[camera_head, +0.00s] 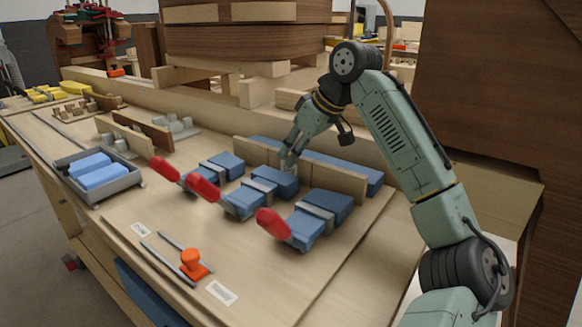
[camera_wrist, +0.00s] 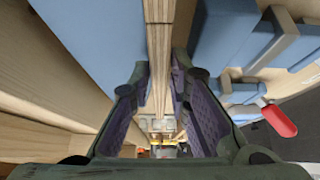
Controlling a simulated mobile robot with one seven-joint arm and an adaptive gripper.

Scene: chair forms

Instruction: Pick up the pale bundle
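The pale bundle (camera_head: 327,178) looks like the long strip of thin light wood layers standing on edge behind the blue clamp blocks. It also shows in the wrist view (camera_wrist: 158,55), running between my fingers, with seam lines along it. My gripper (camera_head: 288,161) points down at this strip, left of its middle in the head view. In the wrist view my gripper (camera_wrist: 161,75) has its two fingers apart, one on each side of the strip. Small gaps seem to show beside the strip; contact is hard to judge. The fingertips are partly hidden in the head view.
Blue clamps (camera_head: 242,203) with red handles (camera_head: 272,223) stand in front of the strip. A long blue bar (camera_head: 340,167) lies behind it. A grey tray (camera_head: 137,178) holds blue blocks at left. Bare bench lies front right.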

